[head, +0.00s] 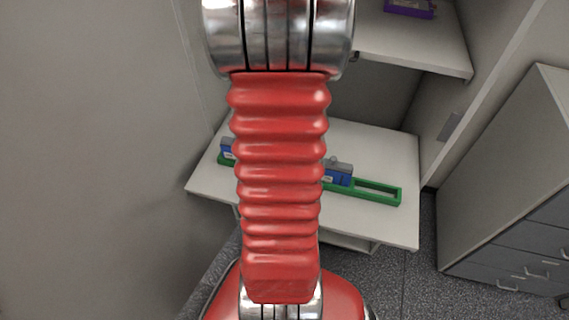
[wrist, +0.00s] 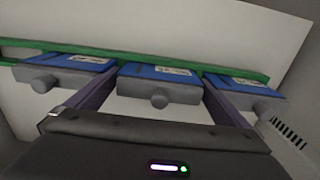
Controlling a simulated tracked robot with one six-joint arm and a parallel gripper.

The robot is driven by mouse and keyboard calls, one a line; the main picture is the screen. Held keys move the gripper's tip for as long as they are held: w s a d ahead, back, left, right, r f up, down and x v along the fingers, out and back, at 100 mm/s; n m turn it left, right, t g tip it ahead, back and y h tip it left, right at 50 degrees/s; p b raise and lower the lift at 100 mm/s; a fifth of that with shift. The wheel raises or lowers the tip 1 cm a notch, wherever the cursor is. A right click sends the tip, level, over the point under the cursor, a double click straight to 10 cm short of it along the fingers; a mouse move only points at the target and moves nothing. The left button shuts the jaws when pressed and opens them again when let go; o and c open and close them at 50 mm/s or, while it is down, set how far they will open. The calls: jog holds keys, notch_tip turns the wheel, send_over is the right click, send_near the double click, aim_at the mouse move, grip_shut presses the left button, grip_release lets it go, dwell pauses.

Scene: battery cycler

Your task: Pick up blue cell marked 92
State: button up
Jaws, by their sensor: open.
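In the wrist view, three blue cells with grey caps and white labels sit side by side in a green rack (wrist: 200,66): a left cell (wrist: 68,62), a middle cell (wrist: 158,72) and a right cell (wrist: 240,86). The label digits are too small to read, so I cannot tell which is 92. My gripper (wrist: 158,84) is open, its two purple fingers reaching to either side of the middle cell. In the head view, my red arm hides the gripper and part of the green rack (head: 378,188); a blue cell (head: 338,176) shows right of the arm, another (head: 227,149) left.
The rack lies on a white shelf (head: 385,150), with an empty stretch of rack at its right end. An upper white shelf (head: 420,45) holds a purple item (head: 408,8). A grey drawer cabinet (head: 515,170) stands at the right, and a plain wall (head: 90,160) at the left.

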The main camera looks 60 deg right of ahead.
jog(key=shift+c, duration=0.6)
jog(key=c, duration=1.2)
